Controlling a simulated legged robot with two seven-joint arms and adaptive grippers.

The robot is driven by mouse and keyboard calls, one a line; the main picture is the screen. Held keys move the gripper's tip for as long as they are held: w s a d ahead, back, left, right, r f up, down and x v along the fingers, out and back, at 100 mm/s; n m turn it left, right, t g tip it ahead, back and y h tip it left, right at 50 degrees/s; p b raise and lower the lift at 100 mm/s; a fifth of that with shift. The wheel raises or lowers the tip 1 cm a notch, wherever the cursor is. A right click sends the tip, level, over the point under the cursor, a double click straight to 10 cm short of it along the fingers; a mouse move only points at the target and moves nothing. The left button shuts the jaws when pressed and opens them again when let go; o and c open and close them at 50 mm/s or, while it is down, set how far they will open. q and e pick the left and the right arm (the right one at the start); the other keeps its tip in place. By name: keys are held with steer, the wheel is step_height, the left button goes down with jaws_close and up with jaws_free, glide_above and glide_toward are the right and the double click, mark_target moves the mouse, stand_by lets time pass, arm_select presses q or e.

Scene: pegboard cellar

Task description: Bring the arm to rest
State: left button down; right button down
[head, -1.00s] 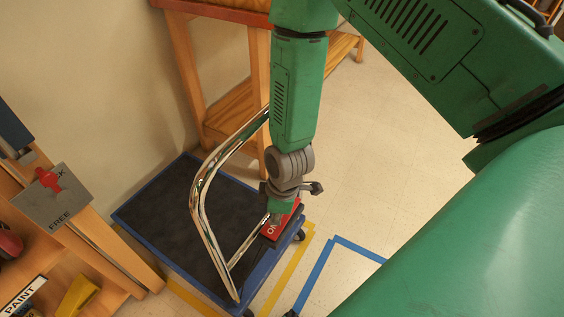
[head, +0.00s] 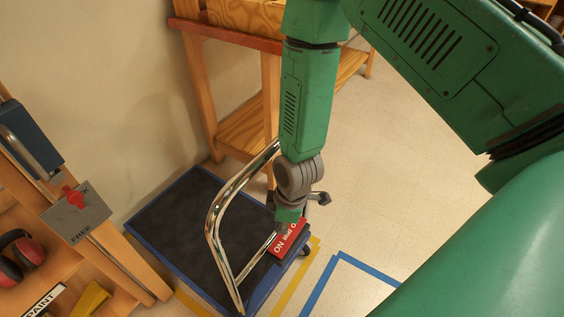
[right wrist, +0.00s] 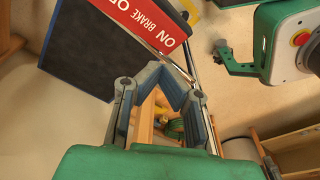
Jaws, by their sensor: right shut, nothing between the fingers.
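My right arm (head: 305,105) hangs down from the top of the head view, over the near right part of a cart (head: 205,222). Its gripper in the right wrist view (right wrist: 168,72) has its grey fingers closed together, with nothing held. In the head view the fingers are hidden behind the wrist. The red brake plate (head: 288,240) of the cart is just below the wrist there; it also shows beyond the fingers in the right wrist view (right wrist: 150,22). I cannot tell whether the gripper touches it.
The chrome handle (head: 214,222) of the cart rises close to the left of my right wrist. A wooden bench (head: 270,88) stands behind. A wooden rack with a grey lever plate (head: 77,218) is at left. Floor at right, marked with tape (head: 340,262), is mostly clear.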

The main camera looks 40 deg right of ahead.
steer(key=s+d+f+m, duration=0.1)
steer(key=s+m, duration=0.3)
steer(key=s, duration=0.4)
steer(key=s+d+f+m+h, duration=0.1)
steer(key=s+d+m, duration=0.2)
steer(key=s, duration=0.6)
steer(key=m, duration=0.2)
steer(key=shift+d+m+p, duration=0.2)
steer(key=shift+m+p, duration=0.1)
steer(key=shift+p, duration=0.05)
